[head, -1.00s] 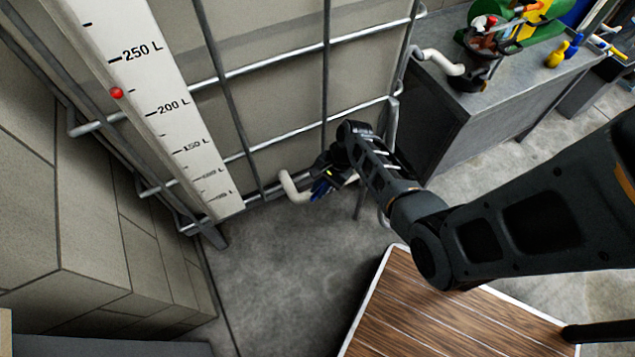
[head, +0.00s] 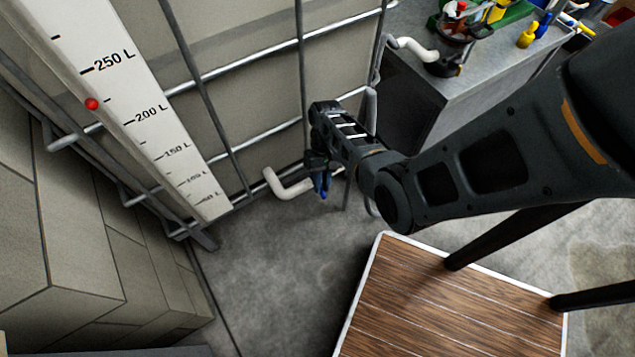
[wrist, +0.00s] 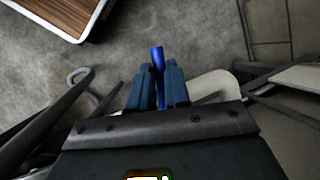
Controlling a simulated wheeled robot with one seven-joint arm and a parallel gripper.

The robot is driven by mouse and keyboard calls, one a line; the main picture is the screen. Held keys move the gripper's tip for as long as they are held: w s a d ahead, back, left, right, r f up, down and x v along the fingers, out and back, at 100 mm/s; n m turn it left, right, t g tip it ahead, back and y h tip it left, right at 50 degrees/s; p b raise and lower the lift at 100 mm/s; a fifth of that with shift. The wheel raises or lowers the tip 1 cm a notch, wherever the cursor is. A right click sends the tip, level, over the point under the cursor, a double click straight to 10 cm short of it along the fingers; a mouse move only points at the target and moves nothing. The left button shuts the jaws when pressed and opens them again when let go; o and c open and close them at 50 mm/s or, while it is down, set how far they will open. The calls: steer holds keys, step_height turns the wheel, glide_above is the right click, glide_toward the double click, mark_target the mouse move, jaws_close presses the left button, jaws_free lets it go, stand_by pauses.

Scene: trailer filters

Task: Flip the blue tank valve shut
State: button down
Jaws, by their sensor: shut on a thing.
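The blue valve handle (wrist: 157,56) sticks up between the two fingers of my gripper (wrist: 159,72) in the wrist view. The fingers are closed on it and hide its lower part. In the head view my gripper (head: 318,172) is low at the front of the caged tank (head: 262,105), and a small piece of the blue handle (head: 326,186) shows below it. A white elbow pipe (head: 285,188) lies just left of the gripper, and it also shows in the wrist view (wrist: 215,85). The valve body is hidden behind my gripper.
A level scale (head: 140,110) with a red marker stands on the tank's left. A grey workbench (head: 450,95) with tools is at the upper right. A wood-topped platform (head: 440,305) is below my arm. Bare floor (head: 275,275) lies left of the platform.

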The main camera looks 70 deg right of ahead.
steer(key=shift+s+d+n+g+h, duration=0.15)
steer(key=shift+d+n+g, duration=0.1)
steer(key=shift+n, duration=0.4)
steer(key=shift+s+d+n+g+h, duration=0.15)
steer(key=shift+d+n+g, duration=0.1)
steer(key=shift+n, duration=0.4)
steer(key=c, duration=1.1)
jaws_free()
steer(key=p+v, duration=0.1)
steer(key=v, duration=0.6)
steer(key=shift+w+d+r, duration=0.1)
steer(key=shift+d+r, duration=0.05)
steer(key=shift+r, duration=0.15)
